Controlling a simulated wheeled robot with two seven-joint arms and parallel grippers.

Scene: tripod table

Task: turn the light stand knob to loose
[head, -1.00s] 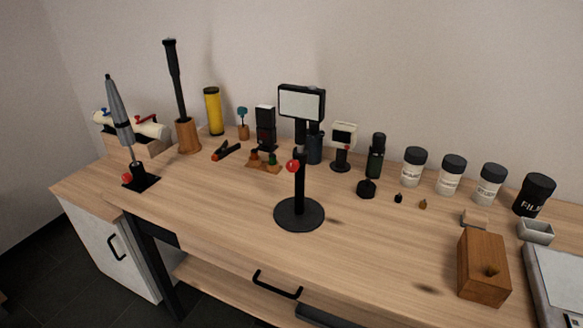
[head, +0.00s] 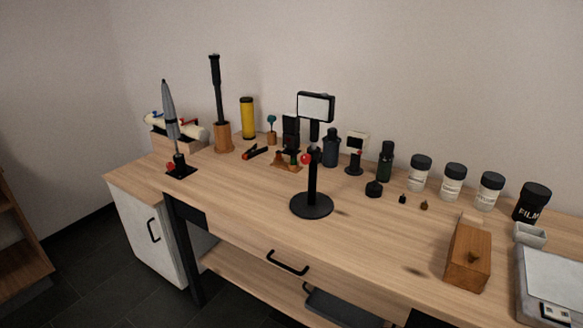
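The light stand (head: 312,182) stands upright on the wooden table (head: 250,205), near the middle of the head view. It has a round black base, a black post and a rectangular light panel (head: 316,107) with a pale face on top. Its red knob (head: 305,159) sits on the left side of the post, below the panel. Whether the knob is tight or loose cannot be told. Neither of my grippers shows in the head view.
Behind the stand are several bottles, a yellow cylinder (head: 247,118) and an orange-black clamp (head: 255,152). A grey pointed device (head: 170,112) with a red knob stands at the left. A wooden block (head: 468,257) and a scale (head: 548,285) are at the right. The table in front of the stand is clear.

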